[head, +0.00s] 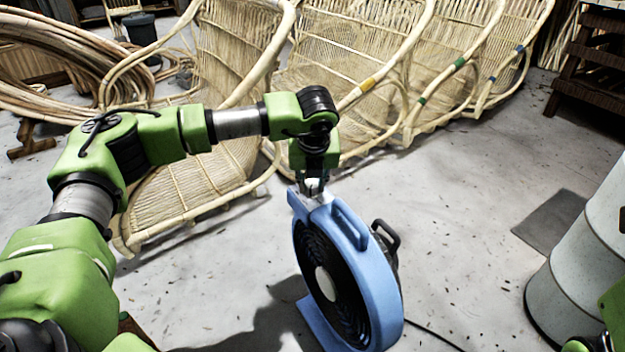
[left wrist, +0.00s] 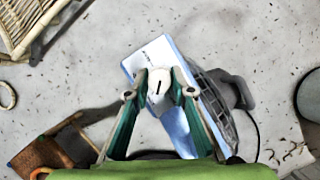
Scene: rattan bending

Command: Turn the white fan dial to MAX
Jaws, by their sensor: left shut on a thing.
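The blue fan (head: 375,270) stands on the floor, with a dark grille and a handle on top. Its white dial (left wrist: 158,82) shows in the left wrist view on a white panel (left wrist: 155,55) at the fan's top corner, with a short dark mark on its face. My left gripper (left wrist: 157,88) is shut on the dial, one finger on each side. In the head view the left gripper (head: 314,188) points down at the fan's top corner and largely hides the dial. The lettering on the panel is too small to read. My right gripper is not in view.
Several rattan chairs (head: 330,65) stand in a row behind the fan, with rattan coils (head: 50,70) at the left. A white drum (head: 580,270) stands at the right. A cable (head: 435,333) trails from the fan. The floor between fan and drum is mostly clear.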

